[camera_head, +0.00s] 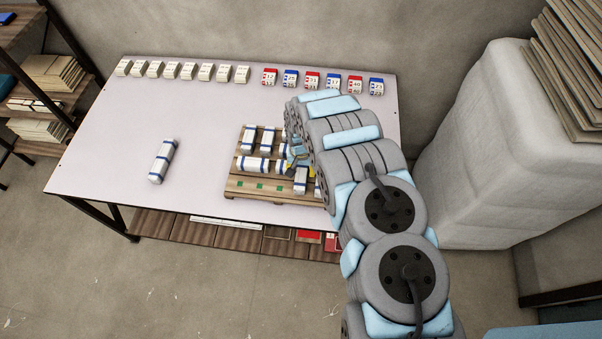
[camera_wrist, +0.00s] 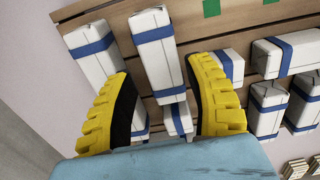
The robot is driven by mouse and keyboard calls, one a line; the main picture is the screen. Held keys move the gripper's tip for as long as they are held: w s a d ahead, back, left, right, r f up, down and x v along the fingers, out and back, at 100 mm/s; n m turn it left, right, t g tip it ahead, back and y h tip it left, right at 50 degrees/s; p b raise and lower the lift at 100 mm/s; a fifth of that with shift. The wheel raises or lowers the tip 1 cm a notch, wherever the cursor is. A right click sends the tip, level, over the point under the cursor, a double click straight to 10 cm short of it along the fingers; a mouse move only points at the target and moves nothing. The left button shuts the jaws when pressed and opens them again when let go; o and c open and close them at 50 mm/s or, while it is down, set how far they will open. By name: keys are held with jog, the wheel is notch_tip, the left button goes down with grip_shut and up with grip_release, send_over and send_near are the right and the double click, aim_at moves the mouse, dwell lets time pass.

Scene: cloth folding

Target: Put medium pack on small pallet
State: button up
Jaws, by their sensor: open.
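The small wooden pallet (camera_head: 240,192) stands on the table and bears several white packs with blue bands. One such pack (camera_head: 164,161) lies apart on the table, left of the pallet. My gripper is over the right part of the pallet, largely hidden by my arm in the head view. In the wrist view my gripper (camera_wrist: 157,75) is open, its yellow fingers on either side of the lower part of a white pack (camera_wrist: 152,40). The pallet's slats (camera_wrist: 190,14) show beneath. I cannot tell whether the fingers touch this pack.
The white table (camera_head: 150,105) is clear around the lone pack. A row of small white boxes (camera_head: 188,71) and red and blue boxes (camera_head: 312,80) stands along its back edge. A large wrapped bulk (camera_head: 475,140) stands to the right, and shelves (camera_head: 45,105) to the left.

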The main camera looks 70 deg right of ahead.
aim_at(301, 175)
notch_tip(301, 175, up, 7)
dwell(0.6)
jog(key=shift+w, duration=0.1)
